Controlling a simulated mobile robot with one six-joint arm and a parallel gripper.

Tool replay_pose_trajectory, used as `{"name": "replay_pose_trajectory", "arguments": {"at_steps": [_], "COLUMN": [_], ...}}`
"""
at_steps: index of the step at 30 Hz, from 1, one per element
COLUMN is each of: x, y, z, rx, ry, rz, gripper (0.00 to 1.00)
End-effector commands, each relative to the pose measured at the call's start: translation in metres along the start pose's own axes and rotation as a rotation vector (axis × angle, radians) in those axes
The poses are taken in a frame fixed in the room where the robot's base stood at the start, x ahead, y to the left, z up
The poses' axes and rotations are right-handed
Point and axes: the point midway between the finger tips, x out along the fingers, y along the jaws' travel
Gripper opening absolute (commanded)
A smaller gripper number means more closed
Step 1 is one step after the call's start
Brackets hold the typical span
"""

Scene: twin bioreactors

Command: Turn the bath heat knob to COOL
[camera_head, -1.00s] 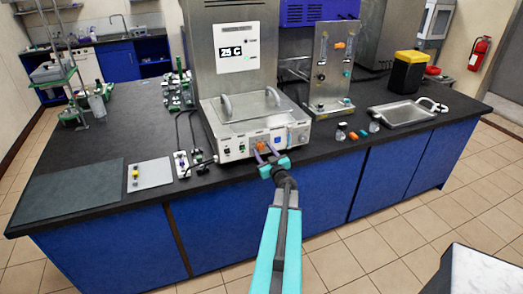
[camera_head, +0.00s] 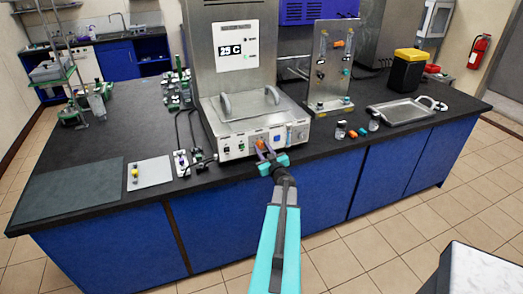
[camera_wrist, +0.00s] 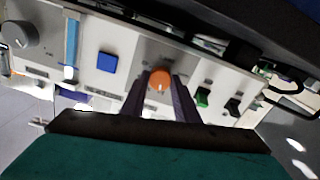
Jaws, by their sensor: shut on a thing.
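The water bath (camera_head: 240,125) is a metal box with two handles on its lid and a white front panel (camera_head: 235,150). An orange knob (camera_wrist: 159,80) sits on this panel, between a blue square button (camera_wrist: 107,62) and a green switch (camera_wrist: 203,97) in the wrist view. My gripper (camera_wrist: 160,92) is at the panel with its two dark fingers on either side of the orange knob, shut on it. In the head view the fingers partly hide the knob (camera_head: 260,143). The label words around the knob are too small to read.
A display sign (camera_head: 236,51) above the bath reads 25 C. A grey knob (camera_wrist: 18,34) is at the panel's other end. A metal tray (camera_head: 402,111) and small bottles stand right of the bath. Cables and small switch boxes (camera_head: 182,163) lie to its left.

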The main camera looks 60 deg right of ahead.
Motion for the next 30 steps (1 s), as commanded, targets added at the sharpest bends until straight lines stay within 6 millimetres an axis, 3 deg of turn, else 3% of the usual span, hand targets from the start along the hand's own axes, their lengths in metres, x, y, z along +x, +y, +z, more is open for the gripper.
{"name": "replay_pose_trajectory", "arguments": {"at_steps": [11, 30], "x": [0.0034, 0.0036], "y": [-0.0026, -0.0026], "z": [0.0012, 0.0012], "rx": [-0.131, -0.694], "ry": [0.006, 0.009], "rz": [-0.007, -0.003], "gripper": [0.05, 0.05]}}
